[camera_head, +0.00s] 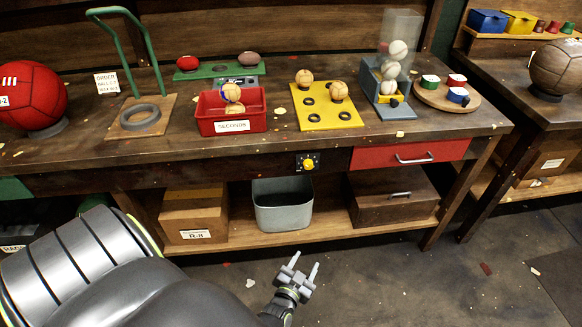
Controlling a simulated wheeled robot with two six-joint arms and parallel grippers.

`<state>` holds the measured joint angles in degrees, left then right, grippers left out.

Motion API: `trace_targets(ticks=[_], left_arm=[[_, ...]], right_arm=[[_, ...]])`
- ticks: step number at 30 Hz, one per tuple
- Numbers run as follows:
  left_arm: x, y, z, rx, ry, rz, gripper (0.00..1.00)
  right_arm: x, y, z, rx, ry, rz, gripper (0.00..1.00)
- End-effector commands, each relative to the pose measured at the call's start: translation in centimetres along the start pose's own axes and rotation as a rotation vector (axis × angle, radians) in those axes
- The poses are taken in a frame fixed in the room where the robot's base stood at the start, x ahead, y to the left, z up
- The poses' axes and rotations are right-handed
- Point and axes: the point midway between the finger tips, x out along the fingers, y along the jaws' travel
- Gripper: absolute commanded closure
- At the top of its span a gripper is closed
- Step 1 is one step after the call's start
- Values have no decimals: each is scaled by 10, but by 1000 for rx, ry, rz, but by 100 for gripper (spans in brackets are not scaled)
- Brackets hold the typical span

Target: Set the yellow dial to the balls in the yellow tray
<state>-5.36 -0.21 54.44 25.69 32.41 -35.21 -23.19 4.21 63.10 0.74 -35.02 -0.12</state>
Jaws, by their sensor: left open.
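The yellow tray (346,117) lies flat on the workbench, with several dark ring seats. Two tan balls sit in it: one at the back left (304,78) and one at the right (338,91). The other seats that show are empty. The yellow dial (308,164) is a yellow knob on a dark plate on the bench's front edge, below the tray; its marks are too small to read. My left gripper (304,265) is open and empty, low in front of the bench and below the dial. My right gripper is not in view.
A red SECONDS bin (206,126) holding balls stands left of the tray. A ball dispenser (386,102) stands right of it. A red drawer (368,156) with a handle lies right of the dial. A grey bin (283,213) and boxes fill the lower shelf. The floor nearby is mostly clear.

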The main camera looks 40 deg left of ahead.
Motion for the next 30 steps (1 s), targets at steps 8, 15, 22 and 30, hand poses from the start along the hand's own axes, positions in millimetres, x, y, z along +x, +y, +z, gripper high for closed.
trace_targets(ticks=[8, 15, 22, 30], left_arm=[[-36, 3, 38, -6, -187, 110, 51], [-54, 4, 58, -12, -278, 153, 51], [-58, 4, 63, -12, -298, 162, 51], [-58, 4, 63, -12, -296, 161, 51]], right_arm=[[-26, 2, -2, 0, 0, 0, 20], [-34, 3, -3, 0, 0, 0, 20], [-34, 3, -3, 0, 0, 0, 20], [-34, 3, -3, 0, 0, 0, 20]])
